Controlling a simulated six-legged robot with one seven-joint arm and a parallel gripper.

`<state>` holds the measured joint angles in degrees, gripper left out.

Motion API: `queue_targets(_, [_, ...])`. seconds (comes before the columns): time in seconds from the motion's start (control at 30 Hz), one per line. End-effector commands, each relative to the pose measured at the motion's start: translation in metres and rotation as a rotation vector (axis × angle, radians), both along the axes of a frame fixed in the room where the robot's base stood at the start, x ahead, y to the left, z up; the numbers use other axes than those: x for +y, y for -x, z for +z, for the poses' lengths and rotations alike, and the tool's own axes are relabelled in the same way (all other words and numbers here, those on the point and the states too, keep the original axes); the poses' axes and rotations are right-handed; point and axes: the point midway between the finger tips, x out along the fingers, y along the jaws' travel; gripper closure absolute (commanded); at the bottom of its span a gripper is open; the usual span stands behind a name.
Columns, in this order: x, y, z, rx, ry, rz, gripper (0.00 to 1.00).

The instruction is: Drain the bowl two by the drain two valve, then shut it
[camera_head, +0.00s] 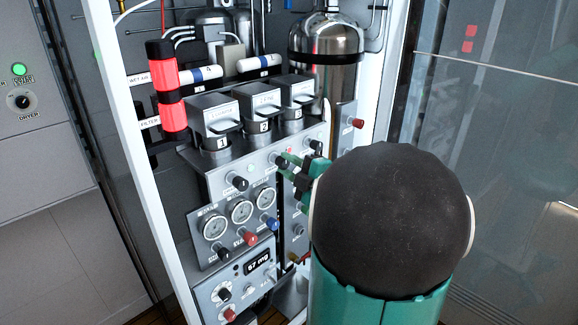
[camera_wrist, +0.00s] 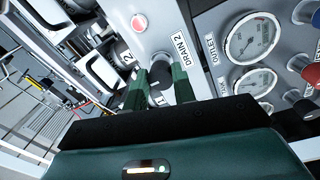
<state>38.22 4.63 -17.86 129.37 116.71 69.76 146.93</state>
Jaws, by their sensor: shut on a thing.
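My gripper (camera_head: 286,161) reaches in from the right and is shut on the black knob of the drain two valve (camera_wrist: 160,72). In the wrist view, its two green fingers (camera_wrist: 158,88) stand either side of that knob, beside the "DRAIN 2" label (camera_wrist: 177,54). In the head view the fingers partly cover the knob. Bowl two (camera_head: 264,127), marked 2, sits under the middle metal-guarded housing. Its contents cannot be made out. A round red lamp (camera_wrist: 139,22) shows above the valve in the wrist view.
Bowl one (camera_head: 222,143) and bowl three (camera_head: 298,113) flank bowl two. Another black knob (camera_head: 238,183) sits left of the gripper, with gauges (camera_head: 241,211) and coloured knobs below. A white frame post (camera_head: 135,150) stands at left. My arm hides the panel's right side.

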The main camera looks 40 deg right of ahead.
Motion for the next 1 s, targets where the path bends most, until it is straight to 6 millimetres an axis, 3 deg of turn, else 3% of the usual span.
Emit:
queue_targets(0.07, [0.001,0.000,-0.002,0.003,-0.002,0.001,0.96])
queue_targets(0.1, [0.001,0.000,-0.001,0.003,-0.002,0.001,0.66])
queue_targets(0.17, [0.001,0.000,-0.001,0.003,-0.002,0.001,0.54])
queue_targets(0.57, [0.000,0.006,0.000,0.000,0.000,-0.001,0.53])
queue_targets(0.77, [-0.001,0.040,-0.002,0.000,0.000,-0.002,0.53])
queue_targets(1.0, [-0.003,0.094,-0.004,0.000,-0.001,-0.004,0.53])
